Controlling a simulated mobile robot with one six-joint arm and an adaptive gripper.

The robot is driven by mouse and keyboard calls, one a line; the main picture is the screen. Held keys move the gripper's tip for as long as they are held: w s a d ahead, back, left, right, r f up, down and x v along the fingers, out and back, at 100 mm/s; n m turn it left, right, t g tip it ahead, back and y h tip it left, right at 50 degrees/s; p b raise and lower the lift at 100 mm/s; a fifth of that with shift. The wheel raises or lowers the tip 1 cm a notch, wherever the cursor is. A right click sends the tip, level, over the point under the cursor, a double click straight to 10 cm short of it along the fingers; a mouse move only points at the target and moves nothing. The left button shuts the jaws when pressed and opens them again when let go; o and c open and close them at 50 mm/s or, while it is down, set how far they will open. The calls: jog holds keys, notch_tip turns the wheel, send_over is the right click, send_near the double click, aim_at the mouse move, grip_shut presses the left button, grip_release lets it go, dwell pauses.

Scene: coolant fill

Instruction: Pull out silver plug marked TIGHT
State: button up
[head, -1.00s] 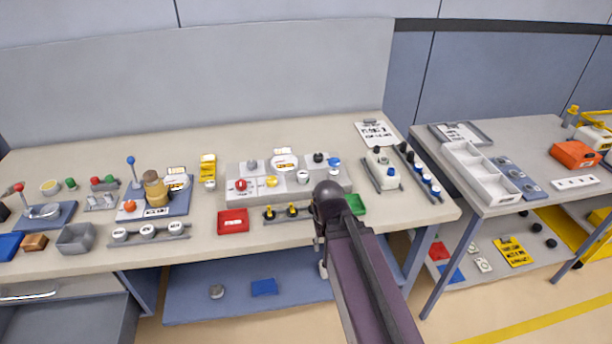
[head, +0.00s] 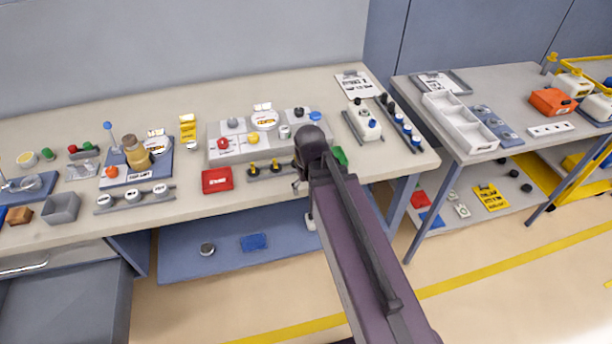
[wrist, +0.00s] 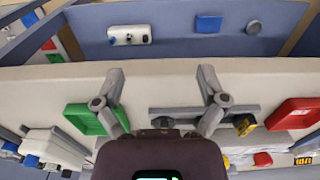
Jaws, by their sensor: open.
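In the head view, a grey block (head: 268,148) on the long bench carries several coloured and metallic plugs. A silver plug (head: 284,131) sits upright on its right part, and a grey one (head: 232,123) stands at its back left. The word TIGHT is not readable on any of them. My gripper (wrist: 161,76) is open and empty, its two fingers spread in the wrist view over the bench's front edge. In the head view my arm hides most of it, to the right of and in front of the block.
A red tray (head: 217,180) and a rail with yellow-black pieces (head: 264,170) lie along the bench front. A green tray (wrist: 88,118) is close beside one finger. A lower shelf (head: 225,238) holds a blue piece (head: 253,242). A second table stands right.

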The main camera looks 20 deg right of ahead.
notch_tip(320, 180, up, 16)
jog(key=n+t+p, duration=0.1)
jog(key=n+p, duration=0.1)
jog(key=p, duration=1.3)
send_over(284, 128)
jog(key=s, duration=0.2)
jog(key=shift+w+d+r, duration=0.1)
jog(key=shift+d+r, duration=0.05)
jog(key=shift+d, duration=0.05)
jog(key=f+b, duration=0.4)
jog(key=w+f+b, duration=0.1)
jog(key=f+b, duration=0.8)
jog(key=shift+w+a+f, duration=0.2)
jog(key=shift+w+f, duration=0.1)
